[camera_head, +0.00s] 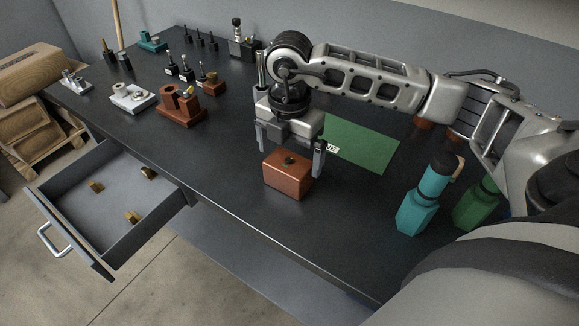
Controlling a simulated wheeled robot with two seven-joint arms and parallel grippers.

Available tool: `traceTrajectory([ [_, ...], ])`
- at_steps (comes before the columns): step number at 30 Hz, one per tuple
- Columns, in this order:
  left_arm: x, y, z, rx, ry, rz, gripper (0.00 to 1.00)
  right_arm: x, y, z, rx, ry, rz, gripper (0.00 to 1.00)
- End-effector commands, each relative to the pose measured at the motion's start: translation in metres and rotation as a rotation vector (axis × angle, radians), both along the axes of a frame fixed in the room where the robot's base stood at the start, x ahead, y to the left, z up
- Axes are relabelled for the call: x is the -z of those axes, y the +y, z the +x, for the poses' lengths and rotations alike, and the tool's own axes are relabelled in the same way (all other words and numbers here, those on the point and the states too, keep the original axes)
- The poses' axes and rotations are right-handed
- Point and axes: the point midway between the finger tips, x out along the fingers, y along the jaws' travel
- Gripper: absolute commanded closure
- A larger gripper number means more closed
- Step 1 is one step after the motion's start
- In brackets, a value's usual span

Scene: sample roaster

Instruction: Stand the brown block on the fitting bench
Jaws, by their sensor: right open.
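A brown block (287,181) with a small dark round spot on its top sits on the dark fitting bench (235,180), near the front edge. My right gripper (291,164) points down directly over the block. Its two fingers are apart, one at the block's upper left and one at its right. I cannot tell how far down the block's sides the fingertips reach. My left gripper is not in view.
A green mat (360,143) lies behind the block. A teal bottle (420,204) and a green bottle (476,205) stand to the right. A brown fixture (181,110) and several small fittings stand at the back left. An open drawer (110,207) holds brass pieces.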

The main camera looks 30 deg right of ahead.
Motion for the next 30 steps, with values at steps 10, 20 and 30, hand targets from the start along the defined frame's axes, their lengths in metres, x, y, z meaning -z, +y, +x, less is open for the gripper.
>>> traceTrajectory([
  [10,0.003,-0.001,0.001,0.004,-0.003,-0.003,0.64,-0.060,0.000,0.001,0.000,-0.003,0.001,0.00],
  [20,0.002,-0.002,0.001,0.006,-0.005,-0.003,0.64,-0.068,0.000,0.000,0.000,0.001,0.001,0.00],
  [30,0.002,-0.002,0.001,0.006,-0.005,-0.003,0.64,-0.068,0.000,0.000,0.000,0.001,0.001,0.00],
])
